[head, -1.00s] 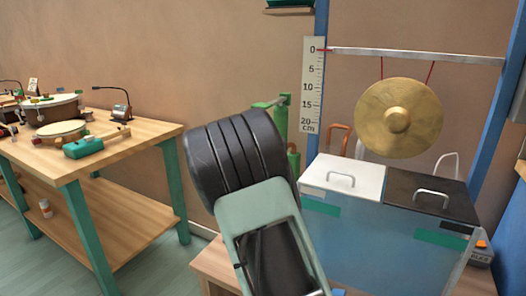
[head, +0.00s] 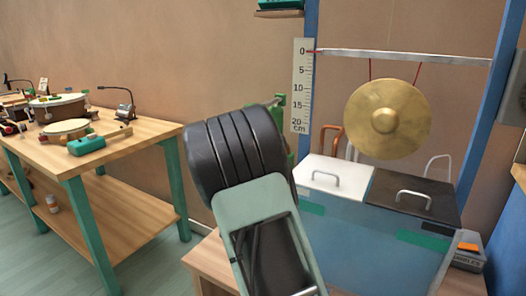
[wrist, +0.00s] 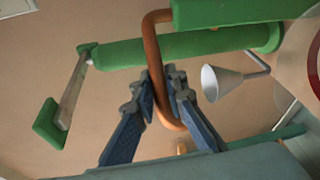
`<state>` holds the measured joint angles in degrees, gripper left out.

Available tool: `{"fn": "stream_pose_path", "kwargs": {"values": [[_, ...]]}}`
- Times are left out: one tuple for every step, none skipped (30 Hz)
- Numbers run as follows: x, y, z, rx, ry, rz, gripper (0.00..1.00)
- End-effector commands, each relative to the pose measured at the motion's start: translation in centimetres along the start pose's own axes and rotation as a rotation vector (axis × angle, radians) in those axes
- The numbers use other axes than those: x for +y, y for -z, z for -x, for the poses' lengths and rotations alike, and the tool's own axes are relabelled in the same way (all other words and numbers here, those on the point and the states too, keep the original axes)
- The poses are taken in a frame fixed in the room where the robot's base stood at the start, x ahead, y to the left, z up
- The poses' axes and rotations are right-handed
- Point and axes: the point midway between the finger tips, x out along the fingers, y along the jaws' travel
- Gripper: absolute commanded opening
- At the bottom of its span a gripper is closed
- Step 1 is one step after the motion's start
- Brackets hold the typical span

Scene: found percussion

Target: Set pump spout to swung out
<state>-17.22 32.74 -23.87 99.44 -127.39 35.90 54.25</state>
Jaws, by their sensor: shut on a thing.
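The green pump body (wrist: 150,53) lies across the wrist view, with a bent copper-coloured spout (wrist: 151,35) hanging from it. My gripper (wrist: 159,78) has its two dark blue fingers on either side of the spout's tube, shut on it. The spout's lower bend shows below the fingertips. A grey lever (wrist: 74,90) with a green grip (wrist: 50,126) sits at the pump's left end. In the head view only a strip of the green pump (head: 279,103) shows behind my arm, which hides my gripper there.
A grey funnel (wrist: 222,82) hangs close right of the spout. In the head view a tank with a white lid (head: 315,168) and a dark lid (head: 400,205) stands right of my arm, beneath a gong (head: 387,119). A workbench (head: 150,138) stands left; floor between is open.

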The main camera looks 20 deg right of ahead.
Motion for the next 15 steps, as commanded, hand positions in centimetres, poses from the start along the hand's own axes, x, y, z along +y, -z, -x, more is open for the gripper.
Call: {"fn": "stream_pose_path", "kwargs": {"values": [[-0.04, 0.05, 0.02, 0.001, 0.001, 0.0, 0.0], [-0.04, 0.06, 0.02, 0.001, 0.001, 0.0, 0.0], [-0.03, 0.05, 0.02, 0.001, 0.001, 0.0, 0.0], [-0.03, 0.05, 0.02, 0.001, 0.001, 0.0, 0.0], [-0.03, 0.05, 0.02, 0.001, 0.001, 0.0, 0.0], [-0.03, 0.05, 0.02, 0.001, 0.001, 0.0, 0.0], [-0.03, 0.05, 0.02, 0.001, 0.001, 0.0, 0.0], [-0.03, 0.06, 0.02, 0.001, 0.001, 0.0, 0.13], [-0.02, 0.05, 0.02, 0.001, 0.001, 0.0, 0.17], [-0.02, 0.05, 0.02, 0.001, 0.001, 0.0, 0.2], [-0.02, 0.05, 0.02, 0.001, 0.0, 0.0, 0.24], [-0.02, 0.04, 0.02, 0.001, 0.0, 0.0, 0.28], [-0.01, 0.04, 0.01, 0.001, 0.0, 0.0, 0.3], [-0.01, 0.04, 0.01, 0.001, 0.0, 0.0, 0.3], [-0.01, 0.03, 0.01, 0.0, 0.0, 0.0, 0.3]]}}
